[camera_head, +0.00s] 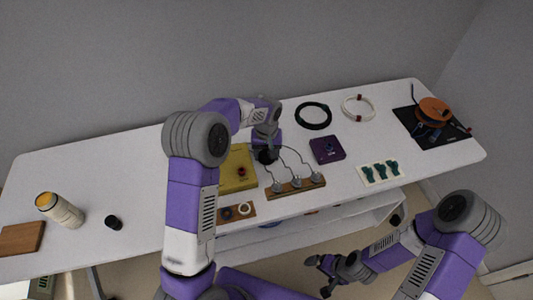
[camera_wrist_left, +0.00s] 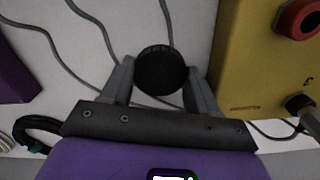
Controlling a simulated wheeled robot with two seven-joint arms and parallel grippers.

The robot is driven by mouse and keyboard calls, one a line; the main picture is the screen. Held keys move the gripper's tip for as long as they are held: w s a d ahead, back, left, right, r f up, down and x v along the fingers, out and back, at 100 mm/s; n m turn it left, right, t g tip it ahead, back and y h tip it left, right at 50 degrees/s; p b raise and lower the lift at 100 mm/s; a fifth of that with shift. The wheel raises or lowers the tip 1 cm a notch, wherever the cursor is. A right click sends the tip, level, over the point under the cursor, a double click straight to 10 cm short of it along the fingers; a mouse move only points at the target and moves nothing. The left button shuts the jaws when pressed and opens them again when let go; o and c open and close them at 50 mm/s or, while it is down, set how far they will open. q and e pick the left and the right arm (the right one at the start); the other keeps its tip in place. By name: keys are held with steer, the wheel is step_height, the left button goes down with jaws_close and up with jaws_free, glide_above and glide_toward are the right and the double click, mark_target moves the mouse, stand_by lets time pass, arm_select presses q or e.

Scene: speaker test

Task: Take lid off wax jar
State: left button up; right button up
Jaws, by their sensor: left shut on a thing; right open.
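My left gripper (camera_head: 266,153) is over the table beside the yellow box (camera_head: 237,181). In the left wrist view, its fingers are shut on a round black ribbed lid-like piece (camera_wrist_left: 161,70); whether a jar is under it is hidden. I cannot tell which is the wax jar. My right gripper (camera_head: 319,275) is open and empty, low in front of the table.
Wires run near my left gripper to a wooden strip (camera_head: 295,187) with several round terminals. A purple box (camera_head: 327,149), black coil (camera_head: 313,115), white coil (camera_head: 358,107) and dark mat (camera_head: 447,137) with an orange spool lie to the right. The table's left-middle is clear.

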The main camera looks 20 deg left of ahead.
mark_target(266, 156)
arm_select(q)
steer(key=o, duration=0.9)
steer(key=shift+f, duration=0.1)
step_height(266, 156, up, 12)
steer(key=p, duration=0.4)
